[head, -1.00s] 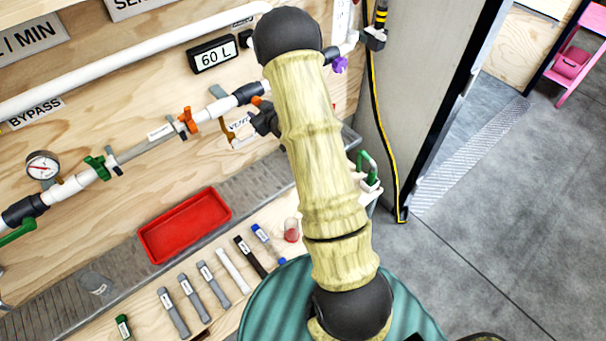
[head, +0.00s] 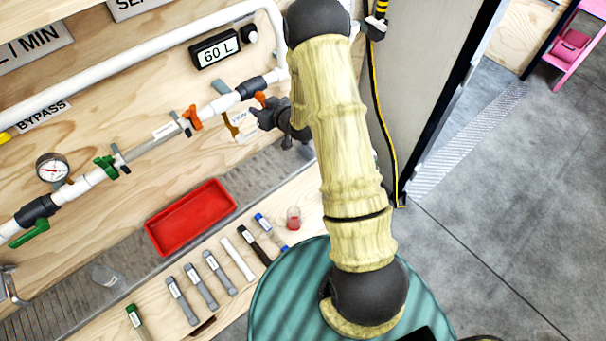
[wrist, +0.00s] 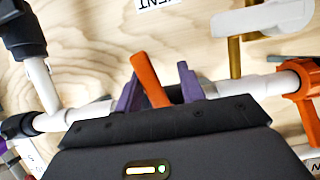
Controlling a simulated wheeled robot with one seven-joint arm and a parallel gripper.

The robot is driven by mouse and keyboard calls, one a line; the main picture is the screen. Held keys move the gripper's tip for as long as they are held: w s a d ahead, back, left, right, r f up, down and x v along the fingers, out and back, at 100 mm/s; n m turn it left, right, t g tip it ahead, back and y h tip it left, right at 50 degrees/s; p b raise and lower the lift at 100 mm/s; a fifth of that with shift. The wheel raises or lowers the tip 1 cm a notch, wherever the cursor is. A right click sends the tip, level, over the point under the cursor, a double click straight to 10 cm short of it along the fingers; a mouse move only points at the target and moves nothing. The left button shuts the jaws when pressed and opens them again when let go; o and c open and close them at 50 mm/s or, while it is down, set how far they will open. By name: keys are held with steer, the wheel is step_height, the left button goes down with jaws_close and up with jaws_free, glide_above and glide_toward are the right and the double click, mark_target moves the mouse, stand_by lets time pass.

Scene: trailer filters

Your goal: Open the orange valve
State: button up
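An orange lever (head: 260,98) on the wall pipe is at the tip of my gripper (head: 269,113) in the head view. In the wrist view the orange lever (wrist: 150,80) stands between the two purple fingers of my gripper (wrist: 160,88). The lever leans close to the left finger, and a gap shows on its right, so the fingers look open around it. Contact with the left finger cannot be told. A second orange valve (head: 193,118) is farther left along the pipe, and an orange fitting (wrist: 297,88) shows at the right in the wrist view.
A green valve (head: 107,166) and a gauge (head: 53,169) sit farther left on the pipe. A red tray (head: 150,233) lies on the grey ledge below. Labelled tools and a small cup (head: 293,218) lie on the bench. Open floor (head: 480,250) is at the right.

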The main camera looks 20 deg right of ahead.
steer(key=b+v, duration=0.5)
steer(key=v, duration=1.1)
steer(key=s+a+f+m+g+h+b, duration=0.1)
steer(key=s+a+f+g+h+b, duration=0.1)
steer(key=s+g, duration=0.2)
steer(key=s+a+f+m+g+h+b, duration=0.2)
steer(key=s+g, duration=0.3)
steer(key=s, duration=0.5)
steer(key=shift+s+g, duration=0.2)
steer(key=shift+g, duration=0.1)
steer(key=shift+s, duration=0.1)
steer(key=shift+s+a+r+m+g, duration=0.15)
steer(key=shift+s+a+m+g, duration=0.2)
steer(key=shift+s, duration=0.15)
